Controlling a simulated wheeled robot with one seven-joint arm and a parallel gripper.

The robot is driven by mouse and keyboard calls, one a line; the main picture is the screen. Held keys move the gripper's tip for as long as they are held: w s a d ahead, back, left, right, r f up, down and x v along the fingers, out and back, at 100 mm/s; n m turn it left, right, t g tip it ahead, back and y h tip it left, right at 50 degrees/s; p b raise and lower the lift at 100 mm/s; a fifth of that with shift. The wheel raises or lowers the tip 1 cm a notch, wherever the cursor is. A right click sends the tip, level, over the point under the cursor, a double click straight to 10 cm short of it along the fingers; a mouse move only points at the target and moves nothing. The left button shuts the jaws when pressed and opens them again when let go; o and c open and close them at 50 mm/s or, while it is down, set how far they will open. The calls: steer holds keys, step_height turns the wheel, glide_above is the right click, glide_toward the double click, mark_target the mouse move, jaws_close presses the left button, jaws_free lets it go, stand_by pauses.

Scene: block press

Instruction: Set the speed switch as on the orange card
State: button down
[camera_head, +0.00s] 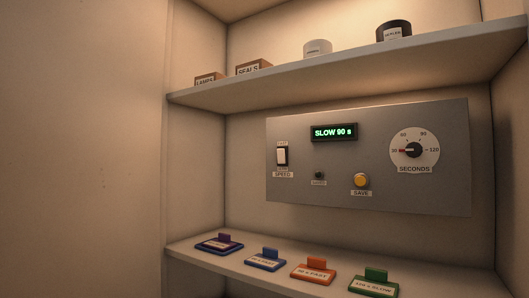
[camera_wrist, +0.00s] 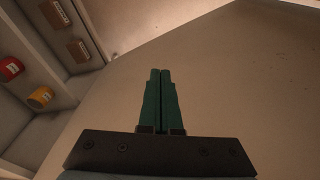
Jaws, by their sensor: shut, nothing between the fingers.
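The speed switch (camera_head: 282,156) is a pale rocker in a dark frame on the left of the grey panel (camera_head: 370,190), with small labels above and below it; the lower one reads SPEED. Which way it is tipped is too small to tell. My gripper (camera_wrist: 160,72) shows only in the wrist view, shut and empty, away from the panel and cards.
A SECONDS dial (camera_head: 414,150), a yellow SAVE button (camera_head: 361,181) and a small dark lamp (camera_head: 319,175) share the panel. The upper shelf (camera_head: 350,72) overhangs the panel.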

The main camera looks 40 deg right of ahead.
mark_target(280, 152)
steer(key=w+d+r+n+t+h, duration=0.1)
steer(key=w+d+r+n+h, duration=0.25)
steer(key=d, duration=0.65)
steer(key=w+d+r+n+t+h, duration=0.1)
steer(key=w+d+r+n, duration=0.25)
steer(key=d+r, duration=0.45)
steer(key=w+d+r+n+t+h, duration=0.1)
steer(key=w+d+r+n+h, duration=0.25)
steer(key=d, duration=0.75)
steer(key=s+d+r+n+h, duration=0.2)
steer(key=d+r+n, duration=0.1)
steer(key=d+r, duration=0.5)
steer(key=s+d+r+n+h+p, duration=0.1)
steer(key=d+r+n, duration=0.3)
steer(key=d+r, duration=0.5)
steer(key=s+d+r+n+h, duration=0.3)
steer(key=d+r+n+h, duration=0.1)
steer(key=d+r, duration=0.4)
steer(key=shift+d+r+g, duration=0.3)
steer(key=shift+d+r, duration=0.05)
steer(key=shift+r, duration=0.15)
steer(key=p+x, duration=0.2)
steer(key=x, duration=0.2)
steer(key=p+x, duration=0.2)
steer(key=x, duration=0.3)
steer(key=r+p+x, duration=0.1)
steer(key=p+x, duration=0.1)
steer(key=x, duration=0.2)
steer(key=shift+d, duration=0.5)
